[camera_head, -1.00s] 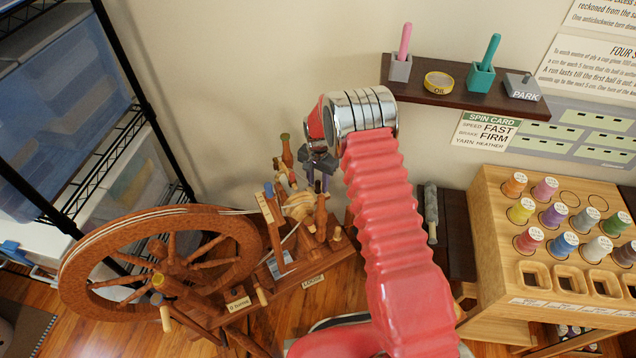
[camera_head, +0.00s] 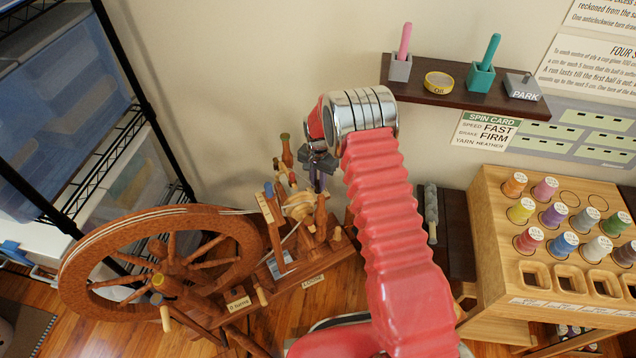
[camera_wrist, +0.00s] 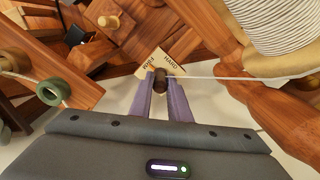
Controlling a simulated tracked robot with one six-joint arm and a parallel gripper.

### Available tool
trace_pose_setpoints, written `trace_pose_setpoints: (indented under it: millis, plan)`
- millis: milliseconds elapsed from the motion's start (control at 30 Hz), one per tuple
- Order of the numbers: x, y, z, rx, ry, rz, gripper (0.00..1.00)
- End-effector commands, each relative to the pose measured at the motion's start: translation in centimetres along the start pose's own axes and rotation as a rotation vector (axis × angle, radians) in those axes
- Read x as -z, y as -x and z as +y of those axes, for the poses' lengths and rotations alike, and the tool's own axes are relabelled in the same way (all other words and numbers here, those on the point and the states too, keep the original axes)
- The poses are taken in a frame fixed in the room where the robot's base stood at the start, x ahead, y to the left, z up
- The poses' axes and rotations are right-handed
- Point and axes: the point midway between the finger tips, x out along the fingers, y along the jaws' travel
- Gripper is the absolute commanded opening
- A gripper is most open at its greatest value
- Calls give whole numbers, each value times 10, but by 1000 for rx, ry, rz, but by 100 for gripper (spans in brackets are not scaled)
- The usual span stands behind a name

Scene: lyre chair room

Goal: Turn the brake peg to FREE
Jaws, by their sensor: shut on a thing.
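The spinning wheel stands at the left in the head view, with its large wooden wheel (camera_head: 160,262) and flyer end (camera_head: 300,210). In the wrist view my gripper (camera_wrist: 161,82) has its two purple fingers closed on a small dark brown peg (camera_wrist: 160,76), which looks like the brake peg. A white cord (camera_wrist: 215,77) runs from the peg to the right. In the head view my gripper (camera_head: 319,178) hides the peg.
A bobbin of pale yarn (camera_wrist: 270,25) and wooden posts crowd the right of the wrist view. A green ring (camera_wrist: 50,92) hangs at the left. In the head view, a wall shelf (camera_head: 450,92), a spool stand (camera_head: 550,240) and a wire rack (camera_head: 130,110) surround the wheel.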

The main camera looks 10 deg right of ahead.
Motion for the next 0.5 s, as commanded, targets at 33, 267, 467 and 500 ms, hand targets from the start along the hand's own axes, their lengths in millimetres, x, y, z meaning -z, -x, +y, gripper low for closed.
trace_pose_setpoints:
  millis: [33,267,467,500]
  plan:
    - [0,0,0,0,7,0,0]
    - [0,0,0,0,86,0,0]
    - [0,0,0,1,216,0,0]
    - [0,0,0,1,249,0,0]
